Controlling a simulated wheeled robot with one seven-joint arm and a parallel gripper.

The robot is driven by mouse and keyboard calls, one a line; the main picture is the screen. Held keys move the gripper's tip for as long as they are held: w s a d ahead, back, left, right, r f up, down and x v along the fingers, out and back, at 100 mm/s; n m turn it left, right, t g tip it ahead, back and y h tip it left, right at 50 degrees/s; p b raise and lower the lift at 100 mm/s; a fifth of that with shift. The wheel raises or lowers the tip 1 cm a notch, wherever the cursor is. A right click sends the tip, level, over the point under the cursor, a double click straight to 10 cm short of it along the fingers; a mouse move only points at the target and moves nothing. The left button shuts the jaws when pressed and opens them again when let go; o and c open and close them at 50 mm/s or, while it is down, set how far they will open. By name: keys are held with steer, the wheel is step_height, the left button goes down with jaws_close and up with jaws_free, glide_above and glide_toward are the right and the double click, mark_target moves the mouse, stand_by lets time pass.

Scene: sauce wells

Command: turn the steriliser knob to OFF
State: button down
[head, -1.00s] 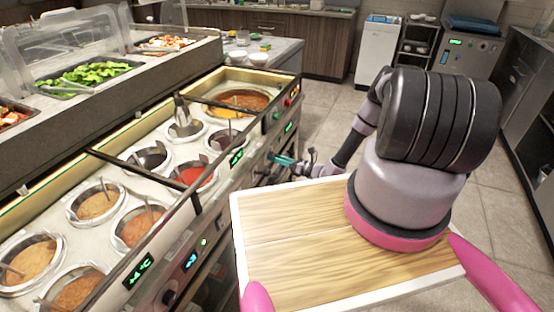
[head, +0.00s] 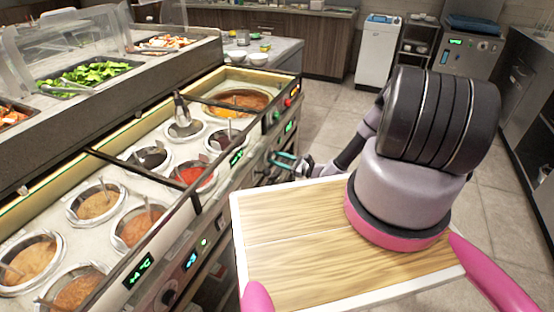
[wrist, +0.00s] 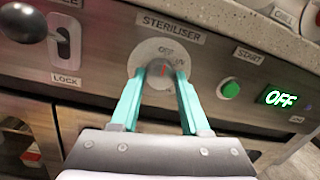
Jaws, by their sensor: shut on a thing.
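The steriliser knob (wrist: 158,70) is a grey knob on a round pale dial, below the STERILISER label in the wrist view. In the head view my gripper (head: 284,160) is at the counter's front panel, and the knob is too small to make out there. A green-lit display (wrist: 280,98) to the right reads OFF.
A green START button (wrist: 230,88) sits just right of the knob. A LOCK switch (wrist: 66,38) and a black ball handle (wrist: 22,22) are to the left. Sauce wells (head: 97,205) fill the counter above. Open floor (head: 320,95) lies beyond my arm.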

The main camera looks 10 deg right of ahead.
stand_by(0.4)
steer(key=shift+c, duration=2)
jaws_free()
steer(key=shift+d, duration=0.1)
steer(key=v, duration=1)
steer(key=shift+s+d, duration=0.2)
steer(key=shift+s, duration=0.1)
